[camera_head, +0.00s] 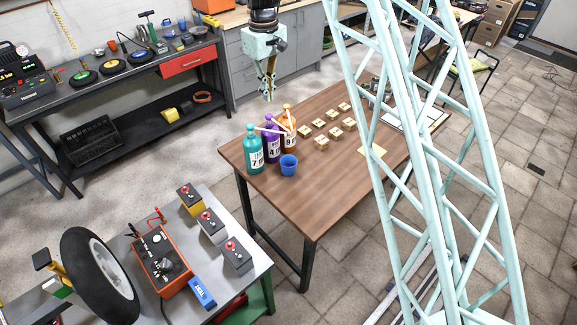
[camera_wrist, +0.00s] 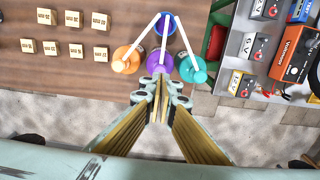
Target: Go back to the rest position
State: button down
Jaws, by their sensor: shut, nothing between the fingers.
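My gripper (camera_head: 268,90) hangs pointing down in the air beyond the far edge of the brown wooden table (camera_head: 325,205) in the head view. In the wrist view my gripper (camera_wrist: 161,78) shows its fingers shut together with nothing between them. Three bottles stand near the table's edge: a teal one (camera_head: 252,150), a purple one (camera_head: 271,140) and an orange one (camera_head: 289,128). White sticks lean from the bottle tops toward a blue cup (camera_head: 289,166) in the wrist view. The gripper is apart from the bottles.
Several small wooden blocks (camera_head: 321,143) lie on the table. A grey bench (camera_head: 225,283) with an orange charger (camera_head: 161,261), batteries and a wheel (camera_head: 98,278) stands at the front left. A dark workbench (camera_head: 130,85) stands at the back left. The table's front part is clear.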

jog(key=shift+r, duration=0.5)
dwell(0.3)
jog(key=s+d+r+m+t+b, duration=0.1)
jog(key=s+d+r+m+b, duration=0.15)
jog(key=s+d+r, duration=0.75)
jog(key=s+d+r+m+t+b, duration=0.1)
jog(key=s+d+r+m+b, duration=0.15)
jog(key=s+d+r, duration=0.8)
jog(key=s+d+r+m+t+b, duration=0.15)
jog(key=s+b, duration=0.25)
jog(key=s, duration=1.9)
jog(key=s+d+f+m+b, duration=0.1)
jog(key=s+d+f, duration=0.1)
jog(key=s, duration=0.7)
jog(key=s+d+f+b, duration=0.1)
jog(key=s+f, duration=0.3)
jog(key=s, duration=0.5)
jog(key=shift+s+d+f+m+b, duration=0.15)
jog(key=shift+s+d+m+b, duration=0.2)
jog(key=shift+b, duration=0.3)
jog(key=shift+t, duration=0.25)
